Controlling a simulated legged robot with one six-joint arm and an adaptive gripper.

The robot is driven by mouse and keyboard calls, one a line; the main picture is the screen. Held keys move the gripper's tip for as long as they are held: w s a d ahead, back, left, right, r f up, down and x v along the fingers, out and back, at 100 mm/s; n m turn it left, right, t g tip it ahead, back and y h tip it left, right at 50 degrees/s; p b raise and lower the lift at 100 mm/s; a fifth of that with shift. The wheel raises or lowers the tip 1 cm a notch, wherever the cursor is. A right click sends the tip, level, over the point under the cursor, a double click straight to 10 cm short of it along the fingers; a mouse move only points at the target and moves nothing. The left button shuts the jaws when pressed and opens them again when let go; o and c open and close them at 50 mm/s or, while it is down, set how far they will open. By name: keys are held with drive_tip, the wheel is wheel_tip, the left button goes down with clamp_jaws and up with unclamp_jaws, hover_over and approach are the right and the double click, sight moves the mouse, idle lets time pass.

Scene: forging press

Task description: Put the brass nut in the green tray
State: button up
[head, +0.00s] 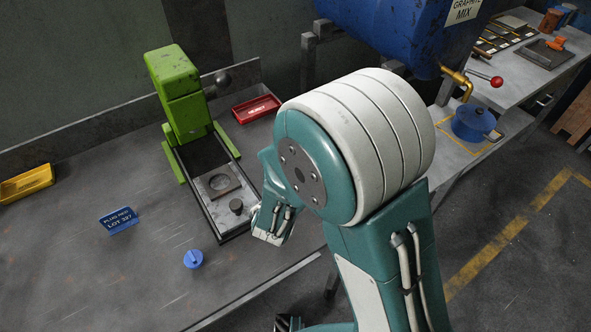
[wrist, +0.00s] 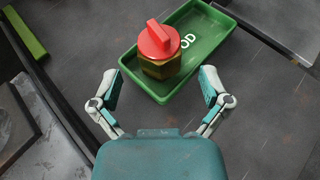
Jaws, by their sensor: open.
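The brass nut (wrist: 161,69) shows in the wrist view with a red knob-shaped plug (wrist: 158,40) on top of it. It appears to rest inside the green tray (wrist: 209,61), toward the near left end. The tray carries white letters, of which "OD" shows. My gripper (wrist: 161,88) is open, its two fingers apart on the near left and near right of the nut, and neither visibly touches it. In the head view the nut, tray and fingers are not visible; my arm covers part of the bench.
A green press (head: 180,95) stands on the bench (head: 110,270), with a holed plate (head: 220,183) on its base. A red reject tray (head: 257,109), yellow tray (head: 27,184), blue label (head: 118,221) and blue knob (head: 193,259) are around it. The front left bench is mostly clear.

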drive_tip(key=v, duration=0.9)
drive_tip(key=shift+r, duration=0.1)
drive_tip(key=s+d+r+m+g+h, duration=0.2)
drive_tip(key=d+r+m+g+h, duration=0.15)
drive_tip(key=d+m, duration=0.55)
drive_tip(key=s+d+r+m+g+h, duration=0.2)
drive_tip(key=d+r+m+g, duration=0.2)
drive_tip(key=d+m, duration=0.45)
drive_tip(key=s+r+m+y, duration=0.8)
drive_tip(key=m, duration=0.8)
drive_tip(key=shift+s+d, duration=0.4)
drive_tip(key=shift+d, duration=0.05)
